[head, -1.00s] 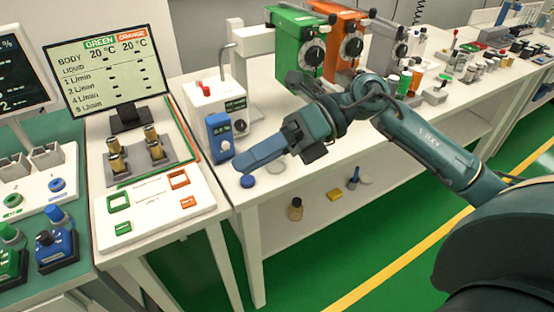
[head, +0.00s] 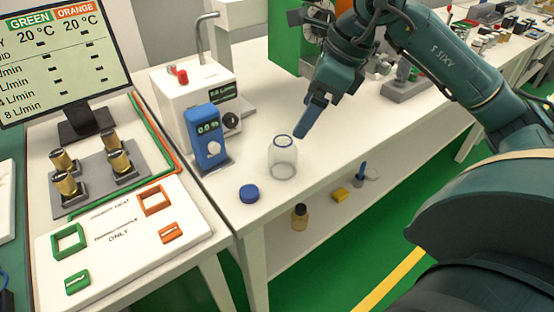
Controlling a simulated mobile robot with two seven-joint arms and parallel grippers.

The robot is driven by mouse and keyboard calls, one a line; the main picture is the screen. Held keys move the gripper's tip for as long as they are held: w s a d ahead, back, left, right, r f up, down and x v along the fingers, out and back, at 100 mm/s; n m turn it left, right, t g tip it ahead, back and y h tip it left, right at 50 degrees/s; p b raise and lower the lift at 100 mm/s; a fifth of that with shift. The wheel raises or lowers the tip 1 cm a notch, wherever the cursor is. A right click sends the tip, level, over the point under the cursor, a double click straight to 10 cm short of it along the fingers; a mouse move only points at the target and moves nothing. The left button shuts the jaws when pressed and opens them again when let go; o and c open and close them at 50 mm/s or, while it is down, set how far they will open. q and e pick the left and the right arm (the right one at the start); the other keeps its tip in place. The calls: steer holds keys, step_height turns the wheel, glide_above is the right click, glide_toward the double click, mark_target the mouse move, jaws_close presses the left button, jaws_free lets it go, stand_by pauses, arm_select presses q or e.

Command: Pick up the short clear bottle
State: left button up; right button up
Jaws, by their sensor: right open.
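The short clear bottle (head: 283,160) stands upright on the white table, with a dark ring at its open mouth. A blue cap (head: 249,193) lies on the table in front of it, to the left. My right gripper (head: 309,124) is open, above and to the right of the bottle, its fingers pointing down toward the bottle's mouth. Its fingers overlap in this view, and I see nothing between them. I cannot tell for sure how far the fingertips are from the bottle. My left gripper is not in view.
A blue meter (head: 207,138) and a white box (head: 176,98) with a red knob stand left of the bottle. A green vaporizer (head: 288,42) stands behind. An amber bottle (head: 299,218) and a yellow item (head: 340,194) are on the lower shelf. The table right of the bottle is clear.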

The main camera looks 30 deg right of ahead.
mark_target(283, 152)
steer(key=x, duration=0.7)
steer(key=shift+s, duration=0.1)
steer(key=x, duration=0.4)
steer(key=shift+f, duration=0.25)
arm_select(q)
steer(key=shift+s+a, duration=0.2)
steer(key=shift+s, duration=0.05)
arm_select(e)
steer(key=shift+w+a+f, duration=0.1)
steer(key=shift+w+f, duration=0.1)
steer(key=shift+c, duration=0.4)
